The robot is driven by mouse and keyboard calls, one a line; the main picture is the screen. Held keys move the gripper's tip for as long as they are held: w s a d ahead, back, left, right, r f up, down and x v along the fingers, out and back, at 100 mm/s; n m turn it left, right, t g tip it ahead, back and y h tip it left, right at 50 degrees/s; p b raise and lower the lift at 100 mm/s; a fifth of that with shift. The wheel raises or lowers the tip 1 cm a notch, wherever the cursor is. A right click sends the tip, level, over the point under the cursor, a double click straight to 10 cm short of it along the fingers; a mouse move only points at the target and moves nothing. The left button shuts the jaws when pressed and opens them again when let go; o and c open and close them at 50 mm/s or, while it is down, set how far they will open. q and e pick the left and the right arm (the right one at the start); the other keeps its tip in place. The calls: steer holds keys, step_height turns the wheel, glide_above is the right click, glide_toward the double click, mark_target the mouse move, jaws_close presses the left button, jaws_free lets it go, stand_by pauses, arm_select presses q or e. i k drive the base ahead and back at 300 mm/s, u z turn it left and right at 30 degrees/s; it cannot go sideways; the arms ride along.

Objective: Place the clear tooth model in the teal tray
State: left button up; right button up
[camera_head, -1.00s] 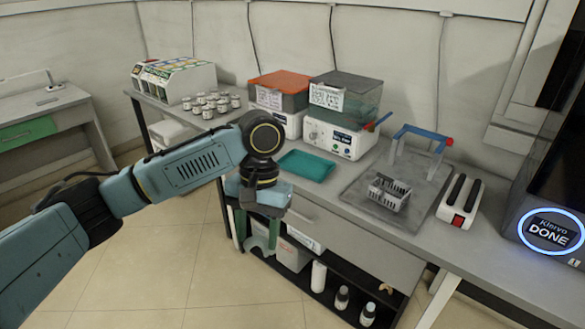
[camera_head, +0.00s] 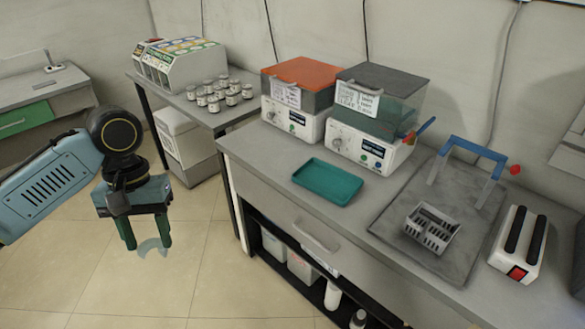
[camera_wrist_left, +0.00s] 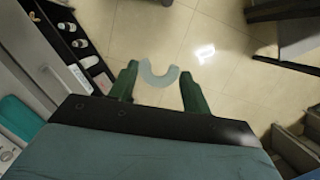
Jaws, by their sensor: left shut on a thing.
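The clear tooth model (camera_wrist_left: 158,74) is a pale, translucent U-shaped arch. It shows between the two green fingers of my left gripper (camera_wrist_left: 158,85) in the left wrist view. In the head view the left gripper (camera_head: 147,232) hangs fingers down over the floor, left of the bench, shut on the model (camera_head: 152,246). The teal tray (camera_head: 328,181) lies flat and empty on the bench, to the right of the gripper and well apart from it. My right gripper is not in view.
Two boxy machines, one with an orange lid (camera_head: 304,71) and one with a dark lid (camera_head: 382,86), stand behind the tray. Several small jars (camera_head: 221,92) stand on the back left table.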

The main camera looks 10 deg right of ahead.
mark_target(335, 185)
steer(key=z, duration=0.3)
steer(key=i, duration=0.75)
steer(key=z, duration=1.05)
steer(key=i, duration=0.25)
steer(key=z, duration=0.2)
